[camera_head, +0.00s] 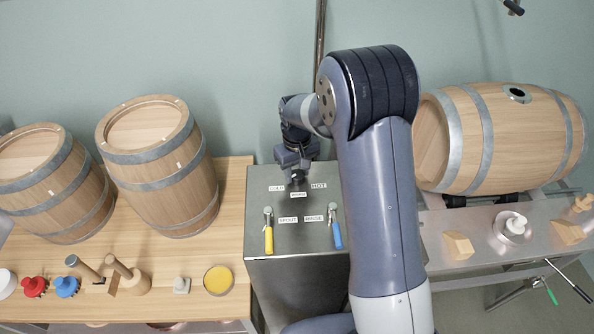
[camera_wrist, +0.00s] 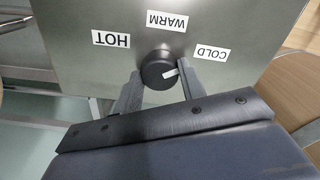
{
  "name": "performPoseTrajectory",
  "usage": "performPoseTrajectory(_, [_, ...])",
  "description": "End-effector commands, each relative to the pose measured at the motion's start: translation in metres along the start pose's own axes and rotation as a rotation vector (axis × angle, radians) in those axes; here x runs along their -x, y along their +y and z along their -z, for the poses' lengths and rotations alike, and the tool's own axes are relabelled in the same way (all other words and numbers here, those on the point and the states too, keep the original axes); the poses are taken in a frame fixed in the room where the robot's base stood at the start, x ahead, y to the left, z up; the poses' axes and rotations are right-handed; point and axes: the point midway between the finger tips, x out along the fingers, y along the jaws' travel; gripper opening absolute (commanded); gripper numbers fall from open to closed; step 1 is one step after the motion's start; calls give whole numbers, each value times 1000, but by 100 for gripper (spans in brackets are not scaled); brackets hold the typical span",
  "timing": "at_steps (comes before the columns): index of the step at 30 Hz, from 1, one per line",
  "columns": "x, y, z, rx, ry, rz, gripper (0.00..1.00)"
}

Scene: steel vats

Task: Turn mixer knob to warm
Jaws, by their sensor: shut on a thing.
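The mixer knob (camera_wrist: 157,69) is round and black, on a steel panel. In the wrist view its white mark points right and slightly up, roughly toward the COLD label (camera_wrist: 212,52). The WARM label (camera_wrist: 167,21) lies above the knob and the HOT label (camera_wrist: 111,39) to its upper left. My gripper (camera_wrist: 158,84) has one finger on each side of the knob and is shut on it.
Yellow (camera_head: 268,238) and blue (camera_head: 336,234) levers stand on the steel cabinet (camera_head: 300,245), in front of the knob. Upright barrels (camera_head: 160,165) stand on a wooden table at left. A lying barrel (camera_head: 500,140) is at right, behind my arm.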

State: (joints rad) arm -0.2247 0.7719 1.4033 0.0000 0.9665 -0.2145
Motion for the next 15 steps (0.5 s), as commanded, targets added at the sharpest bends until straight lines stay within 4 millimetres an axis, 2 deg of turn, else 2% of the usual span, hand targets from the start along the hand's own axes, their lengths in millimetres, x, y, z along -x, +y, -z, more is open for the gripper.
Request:
performPoseTrajectory(8, [-1,0,0,174,1,0,16])
performPoseTrajectory(15, [-1,0,1,398,2,-1,16])
